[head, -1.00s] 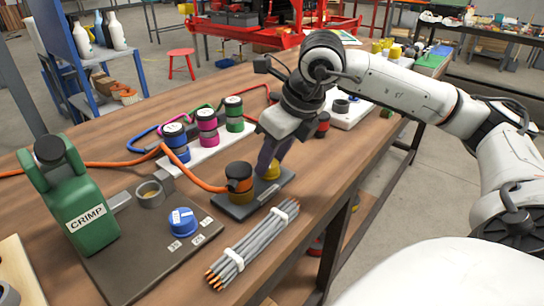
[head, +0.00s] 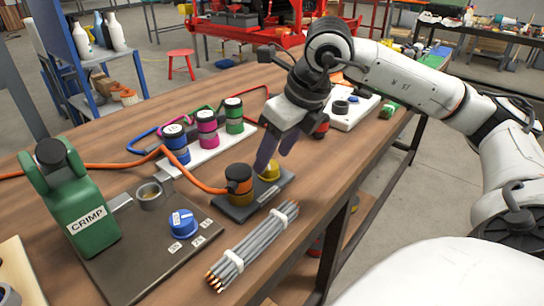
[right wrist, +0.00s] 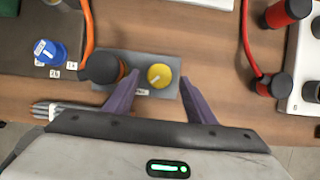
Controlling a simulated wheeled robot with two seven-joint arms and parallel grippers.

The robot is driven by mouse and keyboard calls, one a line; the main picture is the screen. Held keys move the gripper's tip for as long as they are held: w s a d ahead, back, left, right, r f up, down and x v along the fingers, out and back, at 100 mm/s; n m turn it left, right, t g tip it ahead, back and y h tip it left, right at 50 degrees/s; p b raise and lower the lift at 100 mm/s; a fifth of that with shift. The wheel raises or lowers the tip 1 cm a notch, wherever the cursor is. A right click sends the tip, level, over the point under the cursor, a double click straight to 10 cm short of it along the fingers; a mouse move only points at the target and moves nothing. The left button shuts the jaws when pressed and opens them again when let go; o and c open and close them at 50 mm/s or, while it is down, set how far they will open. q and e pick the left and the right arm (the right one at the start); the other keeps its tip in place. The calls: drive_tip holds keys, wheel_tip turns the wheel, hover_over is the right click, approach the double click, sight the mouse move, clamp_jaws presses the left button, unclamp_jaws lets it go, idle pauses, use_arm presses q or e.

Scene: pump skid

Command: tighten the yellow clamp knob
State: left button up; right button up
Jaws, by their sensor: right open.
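The yellow clamp knob (head: 268,170) sits at the right end of a dark grey base plate (head: 222,207), beside an orange and black connector (head: 239,186). In the right wrist view the yellow knob (right wrist: 159,76), with a white mark on its top, lies ahead of and between the fingertips. My right gripper (head: 275,158) is open and points down just above the knob, its purple fingers spread and empty. In the right wrist view the right gripper (right wrist: 159,92) shows its two fingers apart, not touching the knob. My left gripper is not in view.
A bundle of grey cables (head: 255,245) lies in front of the plate. A blue dial (head: 182,223) and a green CRIMP tool (head: 82,205) stand left. Blue, pink and green connectors (head: 207,128) stand behind. An orange cable (head: 195,180) runs to the orange connector.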

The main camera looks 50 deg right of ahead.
drive_tip(key=p+v, duration=0.1)
drive_tip(key=v, duration=0.7)
idle(0.4)
